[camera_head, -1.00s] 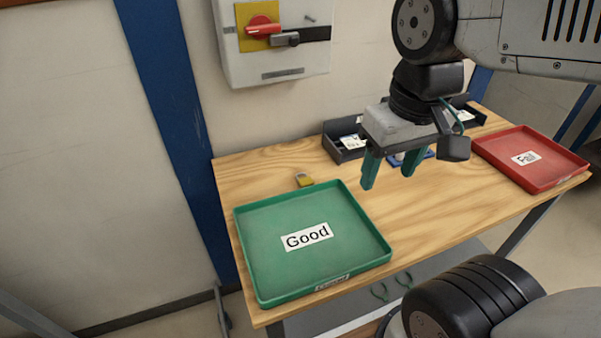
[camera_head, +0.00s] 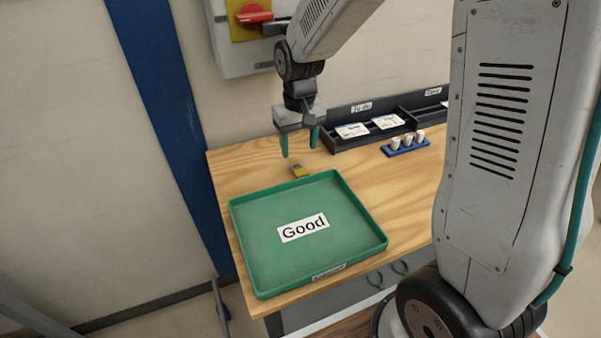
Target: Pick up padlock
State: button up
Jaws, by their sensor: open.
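The padlock (camera_head: 300,171) is small, with a yellow body and a grey shackle. It lies on the wooden table just behind the far edge of the green tray. My gripper (camera_head: 299,150) hangs above it with two green fingers pointing down. The fingers are apart and nothing is between them. The padlock shows just below the fingertips, apart from them; the exact height cannot be told from this view.
The green tray (camera_head: 262,258) labelled Good fills the table's front left. A dark compartment rack (camera_head: 340,140) with white cards stands along the wall. A blue holder (camera_head: 409,148) carries small white pieces. A grey wall box (camera_head: 231,65) with a red switch is behind my arm. Bare wood (camera_head: 390,185) lies right of the tray.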

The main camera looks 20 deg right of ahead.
aim_at(301, 170)
jog(key=f, duration=0.7)
jog(key=shift+s, duration=0.4)
jog(key=c, duration=1.1)
